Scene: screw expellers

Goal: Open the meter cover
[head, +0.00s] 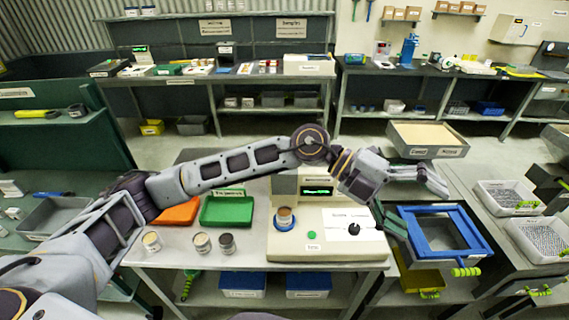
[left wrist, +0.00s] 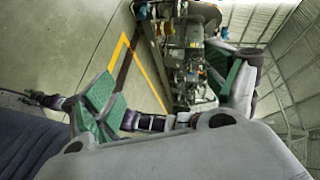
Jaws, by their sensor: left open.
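A cream meter (head: 280,244) stands on the near bench, with a lit green display (head: 317,191) on its upright back. A cup (head: 284,218) sits in a blue ring on its left side. A white panel (head: 335,222) with a black knob (head: 353,229) lies on its right side; I cannot tell whether this panel is the cover. My left gripper (head: 425,212) is open and empty, above and right of the meter, apart from the knob. The left wrist view shows its green-padded fingers (left wrist: 168,88) spread with nothing between them. My right gripper is not seen.
A blue-framed tray (head: 398,213) with a green handle lies right of the meter, close under my left gripper. Green (head: 227,210) and orange (head: 178,212) trays and several small cups (head: 201,243) are left of the meter. My left arm spans above the bench.

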